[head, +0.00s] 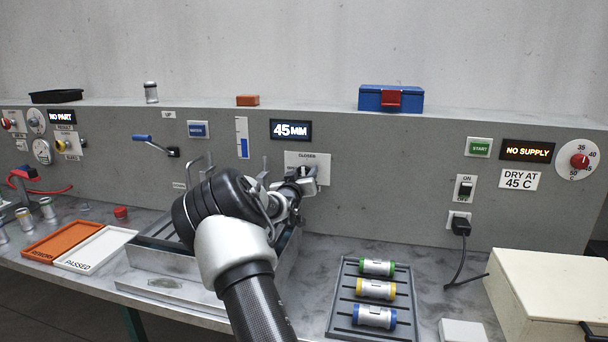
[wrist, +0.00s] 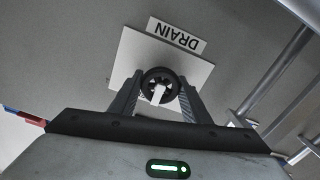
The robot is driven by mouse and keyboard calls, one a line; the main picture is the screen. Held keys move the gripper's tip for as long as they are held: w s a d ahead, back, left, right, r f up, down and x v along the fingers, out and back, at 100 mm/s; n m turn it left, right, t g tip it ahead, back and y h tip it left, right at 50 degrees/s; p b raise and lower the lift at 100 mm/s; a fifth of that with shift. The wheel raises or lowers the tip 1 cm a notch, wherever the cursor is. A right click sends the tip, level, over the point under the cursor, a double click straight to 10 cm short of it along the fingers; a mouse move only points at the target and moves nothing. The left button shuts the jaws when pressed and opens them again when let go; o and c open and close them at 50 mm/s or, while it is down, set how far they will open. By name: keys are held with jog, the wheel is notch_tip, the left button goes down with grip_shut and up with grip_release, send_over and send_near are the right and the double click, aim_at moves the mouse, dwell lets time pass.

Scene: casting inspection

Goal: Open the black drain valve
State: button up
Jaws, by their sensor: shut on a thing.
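The black drain valve is a round spoked knob (wrist: 160,86) with a white pointer mark, on a white plate (wrist: 117,71) under a DRAIN label (wrist: 176,35) in the wrist view. My gripper (wrist: 160,92) has one finger on each side of the knob and is shut on it. In the head view my gripper (head: 303,184) is at the white plate (head: 322,160) on the grey panel, and the knob is mostly hidden behind it. Behind my arm is a grey metal tank (head: 150,258), partly covered.
A 45 MM display (head: 291,130) and a blue level gauge (head: 242,138) are on the panel. A blue lever (head: 143,138) sticks out at the left. A rack (head: 343,290) with several banded cylinders stands at the right, near a cream box (head: 545,290).

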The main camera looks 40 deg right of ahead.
jog(key=n, duration=0.4)
jog(key=shift+a+f+n, duration=0.1)
jog(key=shift+n, duration=0.3)
jog(key=n+b, duration=0.1)
jog(key=n, duration=0.3)
jog(key=shift+w+f, duration=0.1)
jog(key=n+b, duration=0.2)
jog(key=n, duration=0.3)
jog(key=shift+f+b, duration=0.1)
jog(key=shift+b, duration=0.2)
jog(key=shift+n+b, duration=1)
jog(key=shift+n, duration=0.8)
jog(key=o, duration=1)
jog(key=shift+o, duration=0.2)
